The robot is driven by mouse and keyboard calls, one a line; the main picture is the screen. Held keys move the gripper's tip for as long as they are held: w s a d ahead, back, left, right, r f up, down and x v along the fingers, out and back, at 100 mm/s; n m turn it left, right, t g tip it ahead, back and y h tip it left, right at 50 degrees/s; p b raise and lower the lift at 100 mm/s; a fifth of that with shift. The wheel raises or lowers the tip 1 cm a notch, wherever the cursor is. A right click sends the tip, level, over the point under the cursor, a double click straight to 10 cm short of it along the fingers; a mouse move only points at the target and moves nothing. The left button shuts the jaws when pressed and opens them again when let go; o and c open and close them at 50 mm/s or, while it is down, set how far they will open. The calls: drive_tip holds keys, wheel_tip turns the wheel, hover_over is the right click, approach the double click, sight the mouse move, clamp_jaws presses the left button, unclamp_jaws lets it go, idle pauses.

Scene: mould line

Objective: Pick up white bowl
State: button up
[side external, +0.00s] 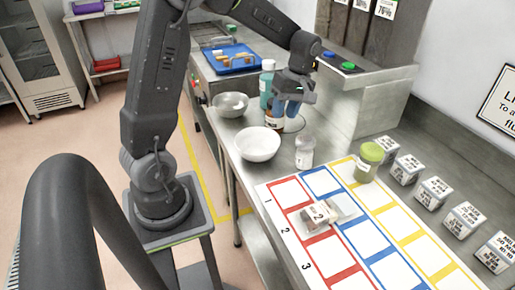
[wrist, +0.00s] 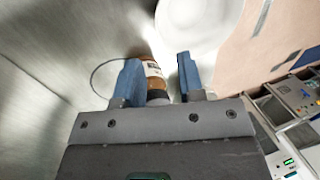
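The white bowl (side external: 258,144) stands upright on the metal counter, in front of my gripper and to its left in the side view. It looks empty. In the wrist view the white bowl (wrist: 200,22) is partly cut off at the top edge, beyond the fingertips. My gripper (side external: 289,110) points down above the counter, behind the bowl and apart from it. In the wrist view my gripper (wrist: 158,63) has its two blue fingers spread, with a brown bottle (wrist: 154,75) showing between them. Whether the bottle is level with the fingertips or below them is unclear.
A metal bowl (side external: 230,105) stands behind the white bowl. A teal bottle (side external: 266,88) and the brown bottle (side external: 273,121) stand close by my gripper. A clear white-capped bottle (side external: 304,153) is right of the white bowl. A coloured grid mat (side external: 330,252) lies in front.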

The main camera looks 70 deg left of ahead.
sight(258, 147)
drive_tip(key=x, duration=0.7)
drive_tip(key=shift+f, duration=0.3)
clamp_jaws()
